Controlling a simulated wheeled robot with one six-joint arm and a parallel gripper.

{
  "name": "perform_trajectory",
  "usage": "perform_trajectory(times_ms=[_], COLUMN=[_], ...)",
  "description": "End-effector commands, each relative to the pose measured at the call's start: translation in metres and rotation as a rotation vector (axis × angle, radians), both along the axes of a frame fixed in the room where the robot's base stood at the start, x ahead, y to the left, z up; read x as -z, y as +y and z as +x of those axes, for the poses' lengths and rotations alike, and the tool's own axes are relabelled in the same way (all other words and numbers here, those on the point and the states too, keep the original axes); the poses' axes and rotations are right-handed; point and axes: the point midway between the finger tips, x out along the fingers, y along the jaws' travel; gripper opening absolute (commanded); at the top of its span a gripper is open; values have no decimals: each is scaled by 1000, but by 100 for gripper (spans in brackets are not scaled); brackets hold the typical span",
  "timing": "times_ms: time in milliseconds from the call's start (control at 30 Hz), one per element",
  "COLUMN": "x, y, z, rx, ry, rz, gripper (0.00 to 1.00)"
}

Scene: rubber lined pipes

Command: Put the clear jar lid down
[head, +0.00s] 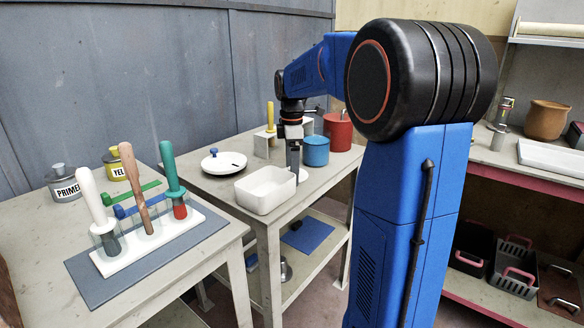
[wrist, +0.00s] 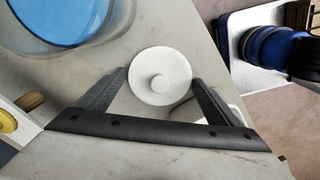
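A round white lid with a small centre knob (wrist: 160,62) shows in the wrist view, lying flat and apparently on the table top. In the head view a sliver of it (head: 302,176) shows beside the base of my gripper. My gripper (wrist: 159,77) has its two dark fingers spread wide, one on each side of the lid, with the knob untouched between them. Whether a fingertip touches the rim is not clear. My gripper (head: 293,174) points down at the middle table in the head view, its fingertips small and partly hidden.
A white bin (head: 264,204) stands just left of my gripper. A blue pot (head: 316,151) and red pot (head: 338,133) stand behind it. A white disc with a blue knob (head: 223,167) lies left. A tool rack (head: 150,238) fills the near left table.

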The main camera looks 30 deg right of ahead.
Motion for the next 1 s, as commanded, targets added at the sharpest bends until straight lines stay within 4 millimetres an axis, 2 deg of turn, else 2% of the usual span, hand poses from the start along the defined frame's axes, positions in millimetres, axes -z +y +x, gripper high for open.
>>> perform_trajectory(times_ms=[233,367,800,1000], x=[-3,-15,-95,-117], y=[0,0,0,0], z=[0,0,0,0], rx=[0,0,0,0], ry=[-1,-1,-2,-1], rz=[0,0,-1,0], gripper=[87,87,87,87])
